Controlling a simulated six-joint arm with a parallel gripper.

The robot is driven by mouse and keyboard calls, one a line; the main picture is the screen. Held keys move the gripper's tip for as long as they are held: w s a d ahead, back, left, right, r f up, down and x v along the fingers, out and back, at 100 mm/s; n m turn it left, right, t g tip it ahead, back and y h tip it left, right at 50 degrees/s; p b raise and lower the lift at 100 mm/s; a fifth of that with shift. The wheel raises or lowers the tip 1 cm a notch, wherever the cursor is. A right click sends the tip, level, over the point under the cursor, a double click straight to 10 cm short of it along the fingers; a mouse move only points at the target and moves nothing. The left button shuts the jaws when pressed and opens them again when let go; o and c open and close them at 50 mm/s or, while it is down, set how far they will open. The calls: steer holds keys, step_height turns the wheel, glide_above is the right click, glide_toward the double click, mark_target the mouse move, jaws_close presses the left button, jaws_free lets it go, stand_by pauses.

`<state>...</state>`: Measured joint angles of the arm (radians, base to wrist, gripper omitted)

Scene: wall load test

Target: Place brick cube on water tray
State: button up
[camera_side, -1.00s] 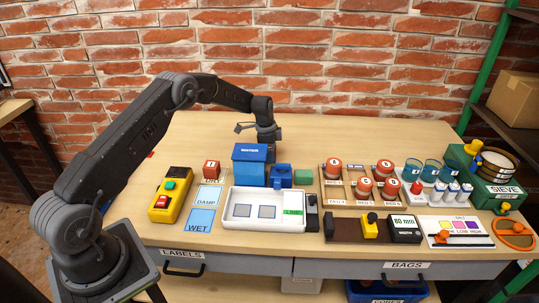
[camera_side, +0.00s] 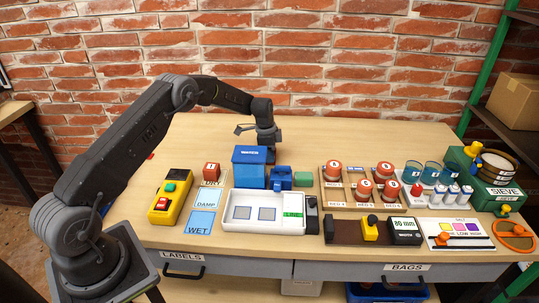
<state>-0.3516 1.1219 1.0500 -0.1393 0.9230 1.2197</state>
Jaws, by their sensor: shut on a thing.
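A red brick cube (camera_side: 211,171) marked 1 sits on the pale card (camera_side: 213,184) at the top of the card column, left of the blue box. A white tray (camera_side: 237,225) with two grey squares and a green panel lies at the front middle. A blue box (camera_side: 249,172) labelled WATER stands behind it. My gripper (camera_side: 270,158) points down behind the right edge of the blue box, near a small blue fixture (camera_side: 281,179). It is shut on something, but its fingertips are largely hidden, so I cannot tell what. It is well away from the red cube.
A yellow switch box (camera_side: 169,197) stands left of the DAMP (camera_side: 207,196) and WET (camera_side: 201,223) cards. A green block (camera_side: 303,179) lies right of the blue fixture. Red-lidded jars (camera_side: 364,188), blue cups and a green sieve (camera_side: 497,190) crowd the right. The back of the table is clear.

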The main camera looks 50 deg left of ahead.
steer(key=shift+r, duration=0.6)
step_height(320, 180, up, 3)
steer(key=s+a+r, duration=0.8)
steer(key=s+r, duration=0.1)
steer(key=r, duration=0.4)
steer(key=s+d+r+n, duration=0.1)
steer(key=s+d+n, duration=0.4)
steer(key=s+n, duration=0.25)
steer(key=s+d+f+n+y, duration=0.2)
steer(key=s+d+n, duration=0.4)
steer(key=s+n, duration=0.55)
steer(key=m, duration=0.1)
glide_above(243, 211)
steer(key=f, duration=1.1)
steer(key=shift+s+d+f, duration=0.25)
steer(key=shift+f, duration=2)
